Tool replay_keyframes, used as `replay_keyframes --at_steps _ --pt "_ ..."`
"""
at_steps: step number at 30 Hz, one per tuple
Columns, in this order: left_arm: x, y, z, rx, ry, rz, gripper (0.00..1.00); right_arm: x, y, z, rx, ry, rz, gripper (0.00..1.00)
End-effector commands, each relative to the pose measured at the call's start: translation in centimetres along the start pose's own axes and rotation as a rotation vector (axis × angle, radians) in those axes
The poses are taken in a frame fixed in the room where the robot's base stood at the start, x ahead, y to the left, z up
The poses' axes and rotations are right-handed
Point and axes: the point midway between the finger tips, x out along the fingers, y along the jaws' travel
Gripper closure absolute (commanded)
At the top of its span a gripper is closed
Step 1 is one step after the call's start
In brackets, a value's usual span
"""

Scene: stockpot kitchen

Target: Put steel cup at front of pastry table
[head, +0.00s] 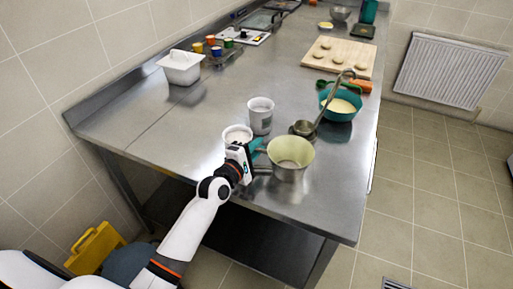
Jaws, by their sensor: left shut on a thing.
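The steel cup (290,160), a grey metal vessel with a pale yellow-green inside, is upright near the front edge of the steel pastry table (310,205). My left gripper (257,151) comes in from the lower left and is shut on the cup's left side, seemingly at its handle. The fingers partly hide the hold. I cannot tell whether the cup's base touches the table. My right gripper is not in view.
Two white tubs (260,118) (237,133) stand close behind the gripper. A ladle (307,126) leans by a teal bowl (341,104) at the right. A wooden board (340,57) lies farther back. The table's front right corner is clear.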

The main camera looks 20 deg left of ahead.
Motion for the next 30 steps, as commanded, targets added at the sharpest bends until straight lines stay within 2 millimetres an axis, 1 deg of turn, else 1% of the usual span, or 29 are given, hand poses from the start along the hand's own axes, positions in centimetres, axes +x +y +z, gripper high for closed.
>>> replay_keyframes --at_steps 4,8,9,12,19,22,26,30 --pt "0.0 -0.2 -0.1 -0.001 0.001 -0.003 1.00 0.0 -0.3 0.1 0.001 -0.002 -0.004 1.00" --pt "0.0 0.2 0.1 -0.001 0.000 -0.003 1.00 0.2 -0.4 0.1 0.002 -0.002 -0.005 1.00" --pt "0.0 0.1 0.0 0.000 0.000 0.000 0.75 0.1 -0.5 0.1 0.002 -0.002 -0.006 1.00" --pt "0.0 0.1 0.0 0.000 0.000 0.000 0.60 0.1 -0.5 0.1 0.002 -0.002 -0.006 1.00" --pt "0.0 0.1 0.0 0.000 0.000 0.000 0.60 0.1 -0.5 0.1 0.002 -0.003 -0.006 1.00" --pt "0.0 -0.3 -0.1 0.000 0.000 -0.001 0.60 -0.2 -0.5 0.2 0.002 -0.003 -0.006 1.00" --pt "-1.6 0.1 0.0 0.000 0.000 0.001 0.60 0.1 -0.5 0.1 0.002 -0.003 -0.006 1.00" --pt "-4.5 0.2 0.1 0.001 -0.001 0.002 0.60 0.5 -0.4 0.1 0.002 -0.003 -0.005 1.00"
